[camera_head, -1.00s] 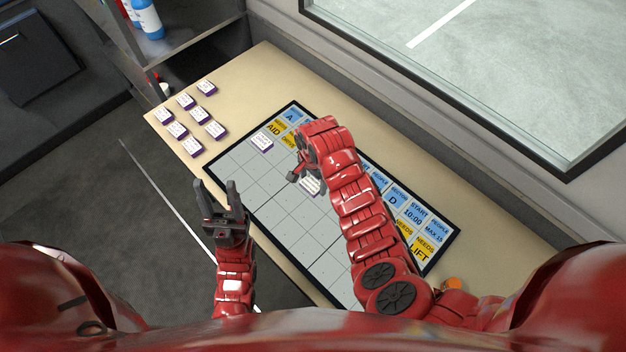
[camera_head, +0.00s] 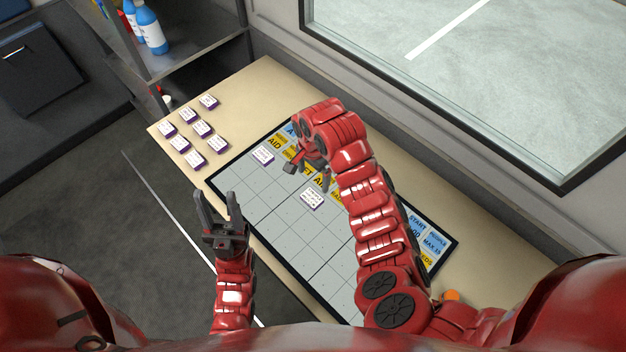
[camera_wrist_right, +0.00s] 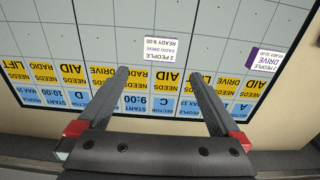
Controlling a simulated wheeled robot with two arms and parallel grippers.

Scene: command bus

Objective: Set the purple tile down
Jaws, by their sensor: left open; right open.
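A white-faced tile with purple edges (camera_head: 312,199) lies flat on the grey grid of the board, below the yellow and blue header cards. In the right wrist view this tile (camera_wrist_right: 162,50) lies beyond and between the fingertips, apart from them; it reads "3 PEOPLE" and "READY 9:00". My right gripper (camera_head: 308,178) is open and empty, just above the tile in the head view; it also shows in the wrist view (camera_wrist_right: 158,75). A second purple-edged tile (camera_head: 263,155) lies on the grid to the left. My left gripper (camera_head: 217,200) is open and empty by the board's left edge.
Several more purple-edged tiles (camera_head: 195,159) lie on the tan table (camera_head: 255,85) left of the board. The board (camera_head: 290,228) has free cells at its front. A shelf with blue bottles (camera_head: 150,30) stands at the back left. A window (camera_head: 480,70) is at right.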

